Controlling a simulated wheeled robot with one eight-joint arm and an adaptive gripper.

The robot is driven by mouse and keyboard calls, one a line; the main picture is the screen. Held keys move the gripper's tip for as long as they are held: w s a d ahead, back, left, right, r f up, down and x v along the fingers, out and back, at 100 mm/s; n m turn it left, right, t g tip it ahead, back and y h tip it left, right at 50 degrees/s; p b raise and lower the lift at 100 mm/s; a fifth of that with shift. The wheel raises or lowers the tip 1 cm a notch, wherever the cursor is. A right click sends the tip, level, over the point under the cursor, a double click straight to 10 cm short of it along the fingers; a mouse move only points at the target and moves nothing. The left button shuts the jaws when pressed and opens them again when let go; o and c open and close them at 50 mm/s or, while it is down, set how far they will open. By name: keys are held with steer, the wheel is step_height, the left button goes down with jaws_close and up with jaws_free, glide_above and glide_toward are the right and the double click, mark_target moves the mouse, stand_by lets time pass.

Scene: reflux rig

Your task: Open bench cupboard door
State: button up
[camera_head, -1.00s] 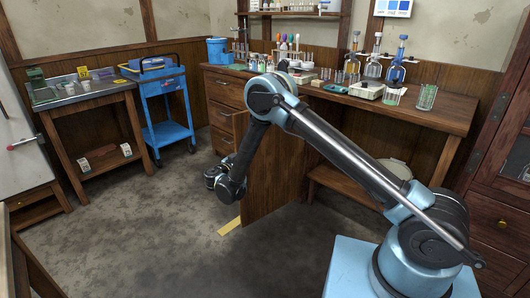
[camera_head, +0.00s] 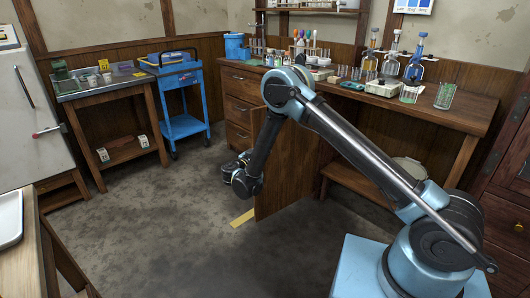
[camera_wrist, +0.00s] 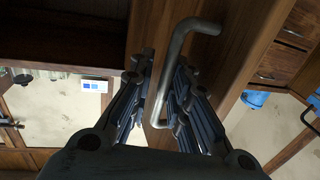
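The bench cupboard door (camera_head: 287,170) is a brown wooden panel. It stands swung out from the wooden bench (camera_head: 425,95) into the room. My gripper (camera_head: 236,172) is low at the left side of the door, partly hidden by my own wrist. In the wrist view, the bent metal handle (camera_wrist: 172,72) on the door runs between the two fingers of my gripper (camera_wrist: 160,95). The fingers stand apart around the handle, with a gap showing on its left side. Contact on its right side cannot be told.
A blue cart (camera_head: 183,100) and a side table (camera_head: 108,90) stand at the back left. Glassware stands on the bench top. A yellow strip (camera_head: 242,218) lies on the floor by the door. A white tray (camera_head: 10,220) is at the left edge. The floor at centre left is clear.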

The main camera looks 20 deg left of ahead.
steer(key=v, duration=1.1)
steer(key=shift+s, duration=0.4)
